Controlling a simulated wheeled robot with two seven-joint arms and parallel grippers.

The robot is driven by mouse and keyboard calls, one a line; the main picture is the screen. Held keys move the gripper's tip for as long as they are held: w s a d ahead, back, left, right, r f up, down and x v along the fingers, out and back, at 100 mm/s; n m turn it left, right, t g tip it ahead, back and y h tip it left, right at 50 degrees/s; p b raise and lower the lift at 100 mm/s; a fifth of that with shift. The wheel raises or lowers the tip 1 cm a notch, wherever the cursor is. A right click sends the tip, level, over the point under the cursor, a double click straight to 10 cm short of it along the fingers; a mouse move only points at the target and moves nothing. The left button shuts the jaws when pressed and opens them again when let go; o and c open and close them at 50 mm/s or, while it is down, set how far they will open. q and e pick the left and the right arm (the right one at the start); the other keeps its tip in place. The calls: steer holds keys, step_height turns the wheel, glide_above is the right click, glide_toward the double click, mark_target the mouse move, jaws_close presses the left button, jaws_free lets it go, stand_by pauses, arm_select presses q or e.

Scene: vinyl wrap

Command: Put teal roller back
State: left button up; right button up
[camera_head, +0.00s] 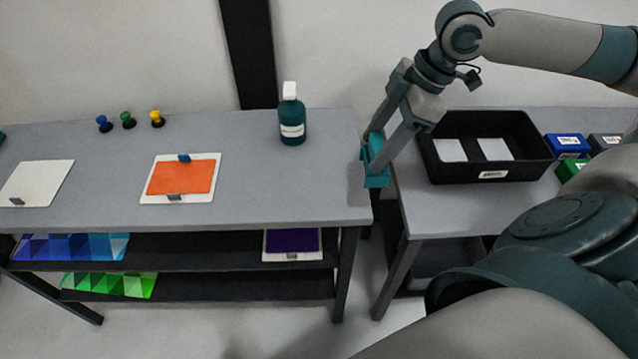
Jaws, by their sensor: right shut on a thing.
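The teal roller (375,181) is in my right gripper (377,163), which is shut on it. The gripper points down and left from the arm at the upper right. It holds the roller at the gap between the two tables, near the right end of the left table (240,200) and left of the black bin (490,124). The fingers hide part of the roller. From this view I cannot tell whether the roller touches a table. My left gripper is not in view.
A teal bottle (292,125) with a white cap stands near the roller. An orange sheet on a white board (181,177) and several pegs (128,120) are further left. Small blue (567,145) and green (572,170) boxes sit right of the bin. The left table's front right is clear.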

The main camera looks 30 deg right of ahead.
steer(key=shift+w, duration=0.15)
steer(key=w+a+f+p, duration=0.4)
steer(key=w+a+f, duration=0.2)
steer(key=w, duration=0.3)
steer(key=shift+w+a+f, duration=0.2)
steer(key=shift+w+f, duration=0.15)
steer(key=shift+f, duration=0.2)
step_height(320, 180, down, 3)
steer(key=shift+f+p, duration=0.2)
steer(key=shift+p, duration=0.65)
steer(key=shift+f, duration=0.3)
steer(key=shift+f, duration=0.15)
steer(key=shift+s+f, duration=0.1)
